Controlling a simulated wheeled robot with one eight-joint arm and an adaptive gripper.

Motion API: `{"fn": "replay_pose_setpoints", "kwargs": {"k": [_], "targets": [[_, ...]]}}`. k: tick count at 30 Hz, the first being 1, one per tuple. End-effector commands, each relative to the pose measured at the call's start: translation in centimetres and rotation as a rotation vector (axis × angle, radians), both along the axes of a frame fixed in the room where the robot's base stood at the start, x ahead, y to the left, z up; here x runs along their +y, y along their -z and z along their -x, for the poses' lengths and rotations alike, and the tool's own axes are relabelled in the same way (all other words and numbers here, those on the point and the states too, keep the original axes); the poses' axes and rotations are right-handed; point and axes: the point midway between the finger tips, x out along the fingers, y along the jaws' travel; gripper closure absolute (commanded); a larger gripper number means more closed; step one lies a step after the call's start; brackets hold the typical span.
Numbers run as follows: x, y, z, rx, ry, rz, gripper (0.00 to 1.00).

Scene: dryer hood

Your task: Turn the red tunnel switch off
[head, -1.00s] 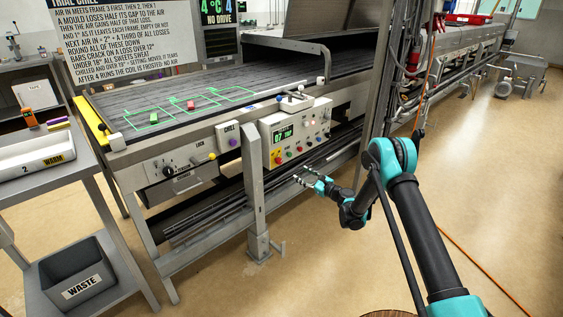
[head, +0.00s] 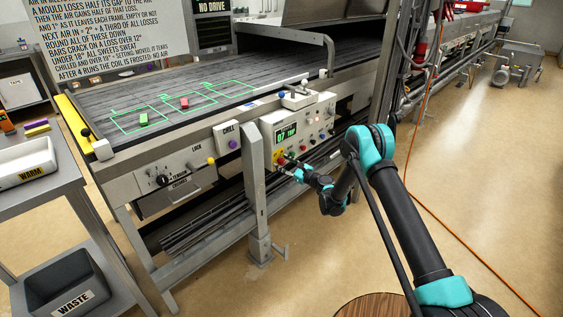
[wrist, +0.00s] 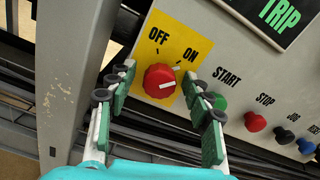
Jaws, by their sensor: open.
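The red tunnel switch (wrist: 159,80) is a round red knob on a yellow plate (wrist: 150,45) with OFF at upper left and ON at upper right. A white line on the knob points right, toward the ON side. In the wrist view my gripper (wrist: 161,92) is open, with one green-padded finger on each side of the knob. I cannot tell whether either finger touches it. In the head view my gripper (head: 285,166) is at the lower left of the control panel (head: 312,122) and partly hides the switch.
A green TRIP display (head: 287,134) sits above. A grey upright post (head: 255,180) stands close on the left. Steel rails run below the panel.

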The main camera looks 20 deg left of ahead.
Motion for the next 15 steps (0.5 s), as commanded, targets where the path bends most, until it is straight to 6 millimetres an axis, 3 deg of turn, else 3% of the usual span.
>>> {"fn": "replay_pose_setpoints", "kwargs": {"k": [5,15], "targets": [[0.0,0.0,0.0,0.0,0.0,0.0,0.49],[-0.01,0.0,0.0,0.0,0.0,0.0,0.9]]}}
